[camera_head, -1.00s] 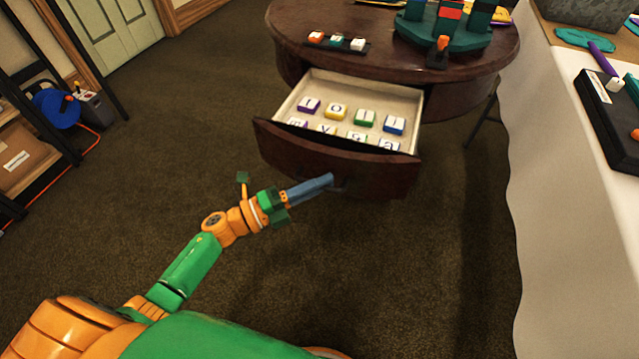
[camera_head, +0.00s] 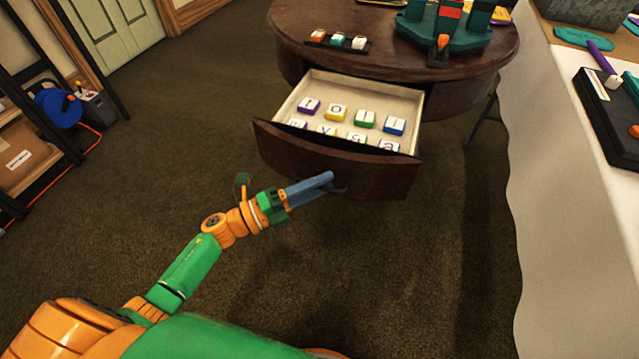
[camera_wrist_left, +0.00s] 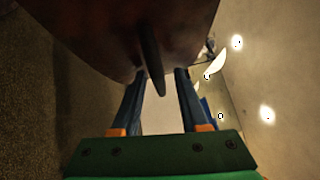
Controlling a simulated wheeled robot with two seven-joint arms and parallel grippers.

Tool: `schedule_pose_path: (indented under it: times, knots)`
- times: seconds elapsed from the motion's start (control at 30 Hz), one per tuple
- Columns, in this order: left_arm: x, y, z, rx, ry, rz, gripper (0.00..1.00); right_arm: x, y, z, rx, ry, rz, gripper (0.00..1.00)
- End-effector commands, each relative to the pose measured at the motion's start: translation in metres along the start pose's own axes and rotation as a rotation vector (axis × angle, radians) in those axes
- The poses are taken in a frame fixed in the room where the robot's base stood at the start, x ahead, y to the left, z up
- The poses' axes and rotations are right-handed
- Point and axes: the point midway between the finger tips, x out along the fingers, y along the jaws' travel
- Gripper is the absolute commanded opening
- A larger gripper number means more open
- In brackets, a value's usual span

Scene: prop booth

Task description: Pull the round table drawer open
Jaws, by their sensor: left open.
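The round table (camera_head: 300,30) is dark wood, and its drawer (camera_head: 330,168) stands pulled out, with a pale lining and several lettered blocks inside. The dark handle (camera_head: 338,186) is on the curved drawer front, partly hidden behind my gripper. My left gripper (camera_head: 328,178) is at the drawer front beside the handle. In the left wrist view the two blue fingers (camera_wrist_left: 158,85) are apart, and the handle (camera_wrist_left: 152,62) shows between them, with a gap on each side. My right gripper is not in view.
On the tabletop are a small rack of blocks (camera_head: 338,40) and a teal stand (camera_head: 440,35). A white-covered table (camera_head: 570,200) stands at the right. A shelf with a cardboard box (camera_head: 20,158) is at the left. The carpet in front of the drawer is clear.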

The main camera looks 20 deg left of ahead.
Motion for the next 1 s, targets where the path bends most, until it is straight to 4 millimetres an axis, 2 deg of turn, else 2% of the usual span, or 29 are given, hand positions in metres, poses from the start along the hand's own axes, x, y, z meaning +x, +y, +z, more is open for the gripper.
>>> schedule_pose_path:
  times: [0.07, 0.3, 0.4, 0.87, 0.97, 1.0]
  knots:
    - [-0.006, 0.001, 0.0, -0.001, 0.0, 0.002, 0.44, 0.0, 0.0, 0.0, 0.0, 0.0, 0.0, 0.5]
    - [-0.055, 0.002, 0.0, -0.002, 0.0, 0.004, 0.44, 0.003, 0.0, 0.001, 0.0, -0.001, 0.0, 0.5]
    - [-0.068, 0.001, 0.0, -0.001, 0.0, 0.002, 0.44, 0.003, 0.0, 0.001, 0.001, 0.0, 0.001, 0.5]
    - [-0.071, 0.001, 0.001, -0.006, -0.006, 0.002, 0.44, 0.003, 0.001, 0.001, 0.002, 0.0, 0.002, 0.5]
    - [-0.077, 0.025, 0.015, -0.129, -0.122, 0.042, 0.44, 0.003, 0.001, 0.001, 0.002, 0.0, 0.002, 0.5]
    - [-0.084, 0.048, 0.024, -0.234, -0.221, 0.078, 0.44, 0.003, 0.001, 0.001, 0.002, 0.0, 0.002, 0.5]
